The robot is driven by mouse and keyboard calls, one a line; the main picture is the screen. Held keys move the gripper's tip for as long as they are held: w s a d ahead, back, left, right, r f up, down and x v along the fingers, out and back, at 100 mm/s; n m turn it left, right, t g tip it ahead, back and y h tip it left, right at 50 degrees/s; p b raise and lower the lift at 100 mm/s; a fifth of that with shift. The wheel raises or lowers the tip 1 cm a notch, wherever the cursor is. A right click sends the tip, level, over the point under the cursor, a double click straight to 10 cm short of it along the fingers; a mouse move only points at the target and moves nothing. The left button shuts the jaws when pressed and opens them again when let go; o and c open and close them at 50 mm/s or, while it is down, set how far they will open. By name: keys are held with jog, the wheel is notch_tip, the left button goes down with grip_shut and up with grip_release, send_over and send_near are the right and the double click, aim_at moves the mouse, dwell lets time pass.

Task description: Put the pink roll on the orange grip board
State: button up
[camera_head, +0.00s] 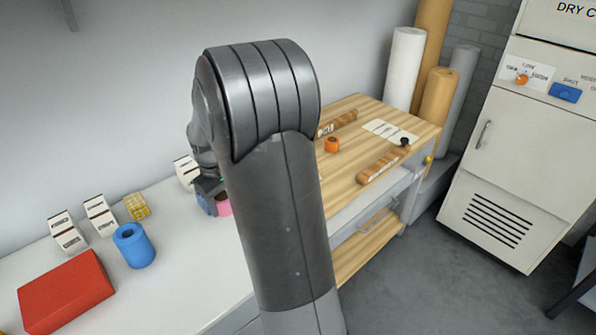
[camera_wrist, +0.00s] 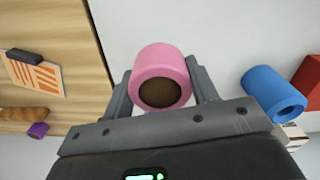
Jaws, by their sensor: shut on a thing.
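My gripper (camera_wrist: 164,92) is shut on the pink roll (camera_wrist: 162,63), with one finger on each side and its dark brown open end facing the wrist camera. In the head view the pink roll (camera_head: 224,207) shows as a small patch, partly hidden by my arm, over the white counter. I cannot tell whether it touches the counter. An orange-and-white striped board (camera_wrist: 42,78) with a dark grip at one edge lies on the wooden surface at the left of the wrist view. I cannot make this board out in the head view, where my arm covers part of the wooden top.
A blue roll (camera_head: 134,246) and a red box (camera_head: 65,291) stand on the white counter (camera_head: 185,285). The wooden table (camera_head: 350,190) holds an orange roll (camera_head: 331,145), brown rolls (camera_head: 382,165) and white cards (camera_head: 390,131). A purple roll (camera_wrist: 38,130) lies near the striped board.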

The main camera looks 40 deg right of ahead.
jog(key=s+d+r, duration=0.1)
jog(key=s+d, duration=0.3)
jog(key=d, duration=1.4)
jog(key=s+d, duration=0.4)
jog(key=d, duration=1.3)
jog(key=w+a+f, duration=0.1)
jog(key=w+f, duration=0.1)
jog(key=w, duration=0.1)
jog(key=w+a+f, duration=0.1)
jog(key=w+f, duration=0.1)
jog(key=w, duration=0.2)
jog(key=w+a+f, duration=0.1)
jog(key=w+f, duration=0.1)
jog(key=w, duration=0.1)
jog(key=shift+w+a+f, duration=0.15)
jog(key=shift+a+f, duration=0.15)
jog(key=shift+f, duration=2.1)
jog(key=shift+f, duration=0.1)
jog(key=o, duration=1)
